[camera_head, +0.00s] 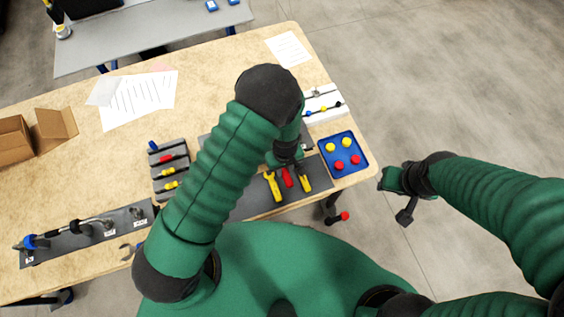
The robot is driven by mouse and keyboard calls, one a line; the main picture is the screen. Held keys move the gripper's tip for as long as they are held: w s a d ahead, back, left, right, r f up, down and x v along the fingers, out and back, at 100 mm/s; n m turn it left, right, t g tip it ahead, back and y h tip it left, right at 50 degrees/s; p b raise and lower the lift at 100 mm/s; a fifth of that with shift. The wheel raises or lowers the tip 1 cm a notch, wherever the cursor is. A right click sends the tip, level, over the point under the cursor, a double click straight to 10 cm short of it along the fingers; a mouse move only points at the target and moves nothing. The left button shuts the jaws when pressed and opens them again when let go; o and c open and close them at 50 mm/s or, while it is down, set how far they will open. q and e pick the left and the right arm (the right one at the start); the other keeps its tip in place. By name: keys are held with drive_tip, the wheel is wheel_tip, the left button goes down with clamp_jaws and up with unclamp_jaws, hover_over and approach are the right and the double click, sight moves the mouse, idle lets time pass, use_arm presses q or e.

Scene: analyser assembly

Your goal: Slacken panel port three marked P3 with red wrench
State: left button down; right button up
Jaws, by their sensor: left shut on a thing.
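My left gripper (287,157) is over the dark tool mat (250,205), partly hidden by my own arm. It is shut on a red-handled tool, seemingly the red wrench (288,178), between two yellow tools (271,187) (305,183). Whether the red tool is lifted off the mat cannot be told. A dark panel strip (75,241) with fittings and small white labels lies at the left front of the table; the labels are too small to read, so P3 cannot be picked out. My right gripper (405,214) is off the table's right side; its jaw state is unclear.
A blue tray (353,138) with red and yellow round pieces stands at the right edge. A grey rack (172,183) with coloured tools is left of my arm. A cardboard box (35,135) and papers (138,101) lie farther back. The table's (215,75) back middle is clear.

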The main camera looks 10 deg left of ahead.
sight(288, 181)
use_arm(q)
drive_tip(key=shift+s+d, duration=0.35)
drive_tip(key=shift+s, duration=0.1)
drive_tip(key=shift+s+d+r+p, duration=0.35)
drive_tip(key=shift+s+r+p, duration=0.2)
drive_tip(key=shift+p, duration=0.1)
drive_tip(key=shift+s+d+r+p, duration=0.35)
drive_tip(key=shift+s+r+p, duration=0.15)
drive_tip(key=shift+p, duration=0.1)
drive_tip(key=shift+s+d, duration=0.1)
drive_tip(key=shift+s, duration=0.1)
wheel_tip(288, 181, up, 7)
drive_tip(key=p, duration=0.6)
drive_tip(key=shift+r, duration=0.1)
